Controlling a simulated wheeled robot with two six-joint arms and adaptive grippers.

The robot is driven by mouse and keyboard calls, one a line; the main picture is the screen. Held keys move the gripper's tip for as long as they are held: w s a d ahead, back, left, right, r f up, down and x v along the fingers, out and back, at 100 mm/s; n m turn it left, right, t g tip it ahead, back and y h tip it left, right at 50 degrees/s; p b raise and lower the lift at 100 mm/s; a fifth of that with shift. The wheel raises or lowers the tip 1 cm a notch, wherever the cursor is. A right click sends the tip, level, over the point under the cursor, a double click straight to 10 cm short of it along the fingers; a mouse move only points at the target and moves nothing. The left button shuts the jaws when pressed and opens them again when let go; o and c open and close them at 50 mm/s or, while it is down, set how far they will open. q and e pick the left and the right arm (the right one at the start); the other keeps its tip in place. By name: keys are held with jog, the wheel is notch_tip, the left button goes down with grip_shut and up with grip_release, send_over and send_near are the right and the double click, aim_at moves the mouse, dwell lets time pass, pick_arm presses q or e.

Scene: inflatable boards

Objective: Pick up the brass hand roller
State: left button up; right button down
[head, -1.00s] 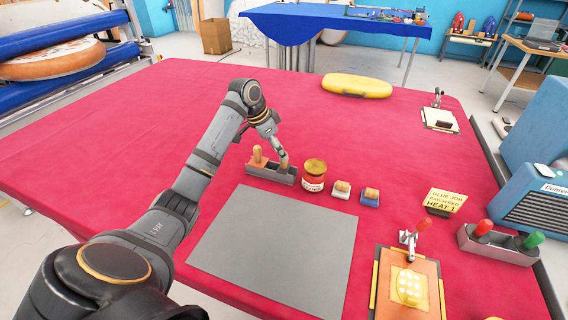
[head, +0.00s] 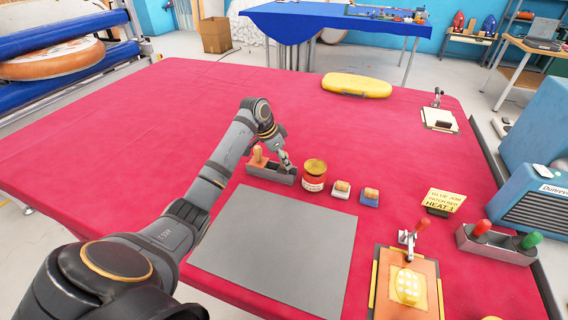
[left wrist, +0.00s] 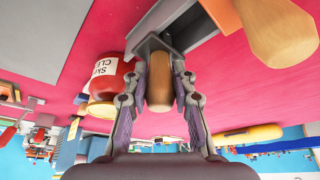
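A grey holder (head: 262,176) stands on the red table with two wooden handles upright in it. My left gripper (head: 288,166) is down at its right-hand handle. In the left wrist view that wooden handle (left wrist: 160,85) lies between the two fingers of my left gripper (left wrist: 161,68), with the fingertips very close on both sides. I cannot tell whether they press on it. The handle's lower end is in the holder, so no brass roller head shows. The other handle (head: 257,154) stands free at the holder's left. My right gripper is not in view.
A red tin (head: 314,176) stands close right of the holder. Two small wooden-topped blocks (head: 341,189) are further right. A grey mat (head: 275,250) lies in front. A yellow inflatable (head: 357,86) lies at the back. The table left of the holder is clear.

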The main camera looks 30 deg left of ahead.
pick_arm(q)
grip_shut()
jog(key=shift+r, duration=0.15)
jog(key=shift+r, duration=0.25)
notch_tip(320, 180, up, 3)
jog(key=shift+f+b, duration=0.2)
jog(key=shift+b, duration=0.15)
jog(key=s+d+r+p, duration=0.4)
jog(key=s+d+r, duration=0.5)
jog(key=s+d, duration=0.1)
jog(key=shift+r, duration=0.35)
